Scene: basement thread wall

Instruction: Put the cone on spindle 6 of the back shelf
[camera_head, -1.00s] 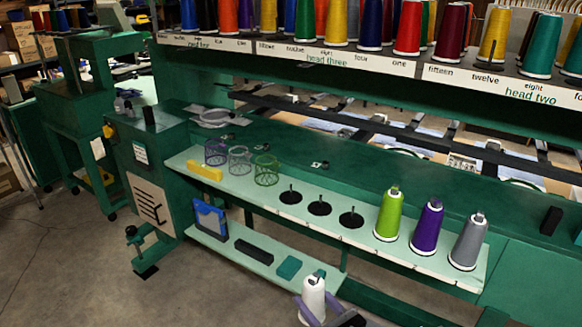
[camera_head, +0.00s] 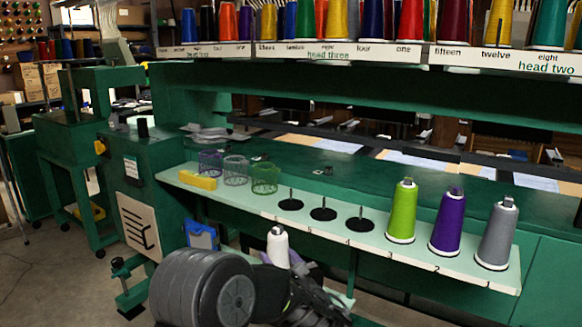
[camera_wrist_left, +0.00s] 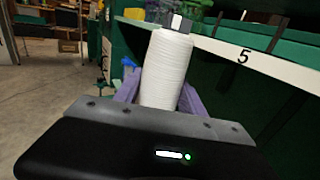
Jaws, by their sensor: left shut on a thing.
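A white thread cone (camera_head: 277,247) stands about upright in my left gripper (camera_head: 280,262), in front of the shelf's front edge. The purple fingers close on its sides in the left wrist view, where the cone (camera_wrist_left: 166,70) shows its narrow top. The pale shelf (camera_head: 330,232) carries three bare spindles on black discs: left (camera_head: 291,204), middle (camera_head: 323,213) and right (camera_head: 360,224). Labels rise leftward from 1 at the right end, so the left bare spindle appears to be number 6. A label 5 (camera_wrist_left: 243,56) shows in the left wrist view. My right gripper is out of view.
Green (camera_head: 402,212), purple (camera_head: 447,222) and grey (camera_head: 497,234) cones occupy the shelf's right side. Wire baskets, including a green one (camera_head: 265,179), and a yellow block (camera_head: 198,180) sit at its left. Cones line the rack above. A blue item (camera_head: 201,236) is below.

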